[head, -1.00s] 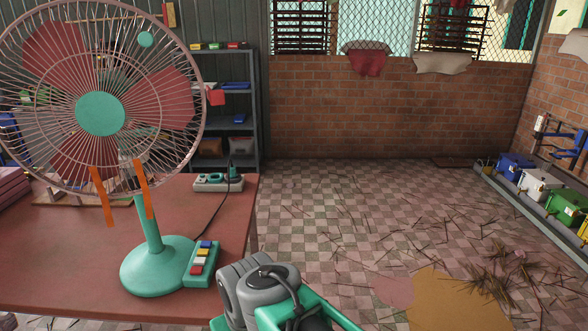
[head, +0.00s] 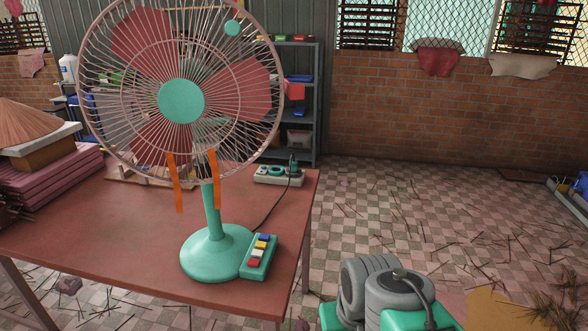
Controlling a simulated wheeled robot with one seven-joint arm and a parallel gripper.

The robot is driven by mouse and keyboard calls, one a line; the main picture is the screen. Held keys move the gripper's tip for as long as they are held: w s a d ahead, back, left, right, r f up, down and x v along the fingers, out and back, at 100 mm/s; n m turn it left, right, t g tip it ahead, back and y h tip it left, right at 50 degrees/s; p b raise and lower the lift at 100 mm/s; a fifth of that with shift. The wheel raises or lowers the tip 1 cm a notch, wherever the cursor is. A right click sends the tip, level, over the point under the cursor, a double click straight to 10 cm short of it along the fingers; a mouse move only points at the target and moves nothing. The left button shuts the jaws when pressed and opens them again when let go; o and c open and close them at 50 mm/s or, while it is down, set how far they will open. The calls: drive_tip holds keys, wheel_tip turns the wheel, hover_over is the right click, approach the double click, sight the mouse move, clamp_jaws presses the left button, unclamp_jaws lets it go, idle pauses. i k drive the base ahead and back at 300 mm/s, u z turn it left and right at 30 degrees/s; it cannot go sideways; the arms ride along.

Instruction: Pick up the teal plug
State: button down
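The teal plug (head: 293,168) is small and dark teal. It stands upright at the right end of a pale power strip (head: 265,180) near the far right corner of the red table. It appears to sit in the strip, but it is too small to be certain. A dark cord (head: 271,211) runs from the strip's right end to the teal fan (head: 209,255). My gripper is out of view; only grey and teal links of my arm show at the bottom right, off the table's right side.
The fan, with a wide wire cage and orange ribbons, stands on the red table (head: 110,235), left of the strip. A straw hat (head: 32,125) tops a stack at the left. A shelf (head: 318,100) stands behind. Tiled floor right of the table has scattered sticks.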

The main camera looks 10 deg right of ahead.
sight(294, 165)
drive_tip(key=z, duration=0.8)
drive_tip(key=i, duration=2.6)
drive_tip(key=u, duration=4.55)
